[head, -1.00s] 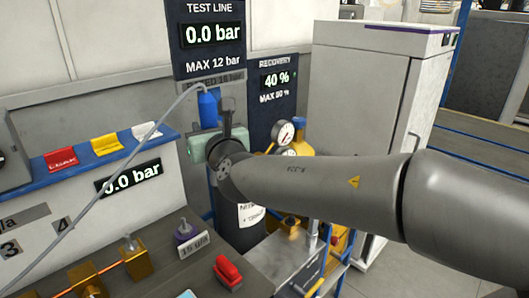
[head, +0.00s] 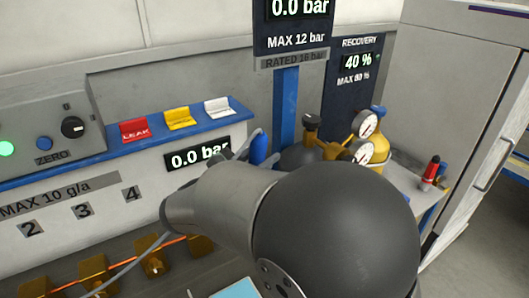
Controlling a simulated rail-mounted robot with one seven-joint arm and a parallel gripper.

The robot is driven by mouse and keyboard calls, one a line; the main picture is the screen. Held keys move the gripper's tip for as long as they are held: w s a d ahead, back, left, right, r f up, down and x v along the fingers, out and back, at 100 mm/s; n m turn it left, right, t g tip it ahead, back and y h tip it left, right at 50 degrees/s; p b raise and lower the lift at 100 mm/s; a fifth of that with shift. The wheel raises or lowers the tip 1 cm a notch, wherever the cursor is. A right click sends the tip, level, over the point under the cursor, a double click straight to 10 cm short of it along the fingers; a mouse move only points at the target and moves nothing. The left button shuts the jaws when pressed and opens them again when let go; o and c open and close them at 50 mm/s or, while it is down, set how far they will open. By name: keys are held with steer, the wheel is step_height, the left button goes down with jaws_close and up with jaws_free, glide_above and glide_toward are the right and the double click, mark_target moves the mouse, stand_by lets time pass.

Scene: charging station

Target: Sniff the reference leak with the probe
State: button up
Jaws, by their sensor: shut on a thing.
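The blue probe (head: 258,148) shows only as a blue upper part above my arm in the head view, in front of the blue post. The rest of it is hidden. A thin grey cable (head: 132,262) shows at the lower left, running behind my arm. I cannot see what the probe touches. I cannot make out the reference leak; my arm covers part of the bench.
Red, yellow and white flags sit on a blue ledge (head: 60,172) above a panel display (head: 198,154). Brass valves (head: 152,262) line the bench at lower left. A yellow cylinder (head: 380,140) with gauges and a grey cabinet (head: 455,90) stand right.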

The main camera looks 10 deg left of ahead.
steer(key=shift+a+f, duration=0.1)
steer(key=shift+f, duration=0.3)
steer(key=w+a+f+b, duration=0.2)
steer(key=w+f+b, duration=0.1)
steer(key=f+b, duration=0.1)
steer(key=shift+w+f, duration=0.15)
steer(key=shift+f, duration=0.3)
steer(key=shift+r, duration=0.1)
